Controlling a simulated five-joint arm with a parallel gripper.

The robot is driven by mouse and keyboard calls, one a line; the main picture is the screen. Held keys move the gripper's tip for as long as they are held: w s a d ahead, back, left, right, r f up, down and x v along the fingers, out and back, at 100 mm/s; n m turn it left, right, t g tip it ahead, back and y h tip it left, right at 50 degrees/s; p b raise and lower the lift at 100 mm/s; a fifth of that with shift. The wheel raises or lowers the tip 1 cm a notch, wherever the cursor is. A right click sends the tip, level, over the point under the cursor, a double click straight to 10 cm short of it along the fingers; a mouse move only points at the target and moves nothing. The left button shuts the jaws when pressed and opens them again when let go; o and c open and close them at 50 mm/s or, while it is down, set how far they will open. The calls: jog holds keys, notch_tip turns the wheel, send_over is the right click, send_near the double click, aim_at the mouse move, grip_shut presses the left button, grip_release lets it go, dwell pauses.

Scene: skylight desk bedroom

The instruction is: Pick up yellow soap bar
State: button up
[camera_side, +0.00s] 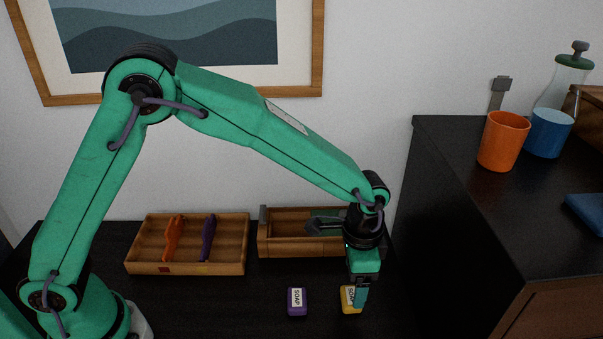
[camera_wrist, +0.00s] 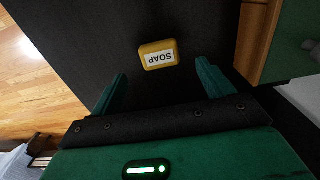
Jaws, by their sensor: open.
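The yellow soap bar (camera_side: 347,299) lies on the black desk near its front, partly hidden behind my gripper in the side view. In the wrist view the yellow soap bar (camera_wrist: 158,55) shows whole, with a white SOAP label, beyond the fingertips and roughly centred between them. My gripper (camera_side: 361,297) points down over the soap in the side view. Its two green fingers are spread apart in the wrist view (camera_wrist: 160,80), with nothing between them. The side view does not show clearly how high the fingertips are above the desk.
A purple soap bar (camera_side: 298,302) lies left of the yellow one. Behind are a wooden tray (camera_side: 140,266) holding orange and purple items and a wooden box (camera_side: 285,246) near my wrist. A taller black cabinet (camera_side: 460,215) stands right, bearing an orange cup (camera_side: 503,141).

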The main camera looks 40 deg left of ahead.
aim_at(352, 296)
jog(key=shift+f, duration=2.55)
jog(key=shift+c, duration=0.2)
jog(key=c, duration=1)
